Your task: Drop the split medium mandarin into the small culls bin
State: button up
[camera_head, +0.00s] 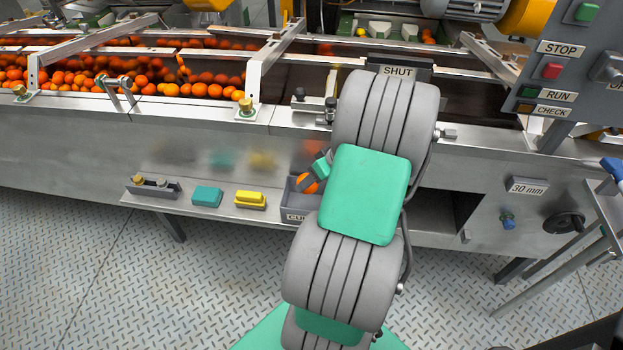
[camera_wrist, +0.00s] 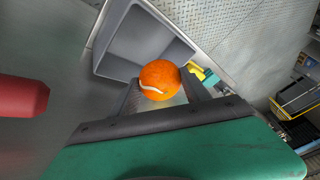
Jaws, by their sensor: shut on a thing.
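The split mandarin (camera_wrist: 159,81) is orange with a pale curved split across its skin. My gripper (camera_wrist: 160,92) is shut on it, with a finger on each side. The mandarin also shows in the head view (camera_head: 308,184), partly covered by my gripper (camera_head: 306,180). The small grey culls bin (camera_head: 293,208) stands on the shelf just below it, its label partly hidden by my arm. In the wrist view the bin (camera_wrist: 128,68) appears open and empty where visible, behind the mandarin. The mandarin appears at or above the bin's rim; its exact height I cannot tell.
A teal block (camera_head: 207,196), a yellow sponge-like block (camera_head: 250,200) and a small grey rack (camera_head: 152,187) sit on the shelf left of the bin. Behind, a conveyor (camera_head: 150,100) carries many mandarins. A control panel (camera_head: 560,70) stands at right. My arm hides the middle.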

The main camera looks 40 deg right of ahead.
dwell(0.3)
jog(key=o, duration=1.5)
jog(key=v, duration=0.8)
jog(key=shift+a+p, duration=0.1)
jog(key=shift+p, duration=0.2)
jog(key=shift+w, duration=0.1)
